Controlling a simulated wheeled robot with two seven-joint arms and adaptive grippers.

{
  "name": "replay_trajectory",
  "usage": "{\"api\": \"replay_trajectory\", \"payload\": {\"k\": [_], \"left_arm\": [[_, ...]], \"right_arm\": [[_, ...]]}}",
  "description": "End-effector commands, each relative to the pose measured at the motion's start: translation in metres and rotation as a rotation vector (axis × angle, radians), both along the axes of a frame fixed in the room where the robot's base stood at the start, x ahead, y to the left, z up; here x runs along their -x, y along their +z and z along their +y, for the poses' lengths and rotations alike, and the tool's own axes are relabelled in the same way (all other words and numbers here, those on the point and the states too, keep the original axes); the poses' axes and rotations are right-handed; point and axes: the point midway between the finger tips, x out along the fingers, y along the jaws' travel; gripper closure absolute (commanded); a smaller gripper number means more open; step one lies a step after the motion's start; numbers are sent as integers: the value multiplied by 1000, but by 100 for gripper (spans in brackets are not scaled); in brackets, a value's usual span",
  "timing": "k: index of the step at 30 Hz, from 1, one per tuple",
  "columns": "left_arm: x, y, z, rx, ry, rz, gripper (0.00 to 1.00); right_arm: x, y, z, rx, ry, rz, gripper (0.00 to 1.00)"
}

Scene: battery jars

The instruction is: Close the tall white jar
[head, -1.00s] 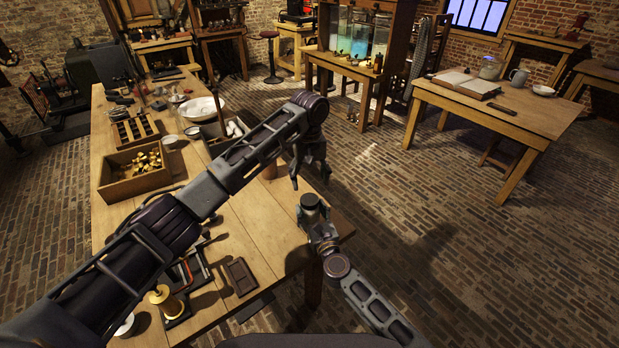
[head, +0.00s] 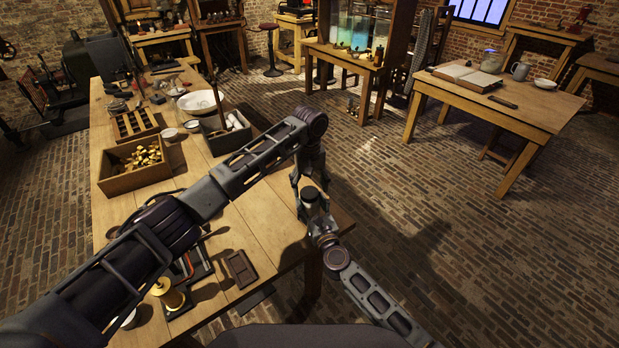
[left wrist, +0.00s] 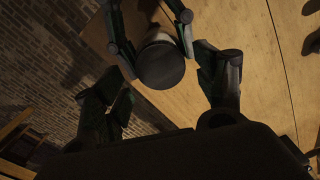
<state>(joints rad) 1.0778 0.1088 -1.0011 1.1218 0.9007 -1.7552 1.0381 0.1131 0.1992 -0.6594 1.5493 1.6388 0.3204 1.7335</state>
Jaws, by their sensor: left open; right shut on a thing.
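In the left wrist view a pale round body, which looks like the white jar (left wrist: 160,38), shows between the fingers of my right gripper (left wrist: 155,32). A dark round disc (left wrist: 160,67) faces the camera at its near end. I cannot tell whether it is a lid or a shaded top. My right gripper is shut on the jar. My left gripper (left wrist: 176,88) is open, its fingers spread on both sides of the disc and apart from it. In the head view my left gripper (head: 310,183) is directly above my right wrist; the jar is hidden there.
The wooden table (head: 255,235) has a box of brass pieces (head: 135,182), a dark tray (head: 226,145), a white bowl (head: 197,102) and a small brown block (head: 240,270). The table's right edge lies by both grippers, with open brick floor beyond.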

Motion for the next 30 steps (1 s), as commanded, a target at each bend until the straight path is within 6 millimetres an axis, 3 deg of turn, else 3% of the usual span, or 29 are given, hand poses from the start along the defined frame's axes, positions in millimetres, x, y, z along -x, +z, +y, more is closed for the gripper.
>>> {"api": "replay_trajectory", "payload": {"k": [7,18,30], "left_arm": [[0,-18,0,-1,1,0,29],[0,-21,0,0,1,0,29],[0,-21,0,0,1,0,77]], "right_arm": [[0,0,0,1,0,0,100],[0,0,0,1,0,0,100],[0,0,0,1,0,0,100]]}}
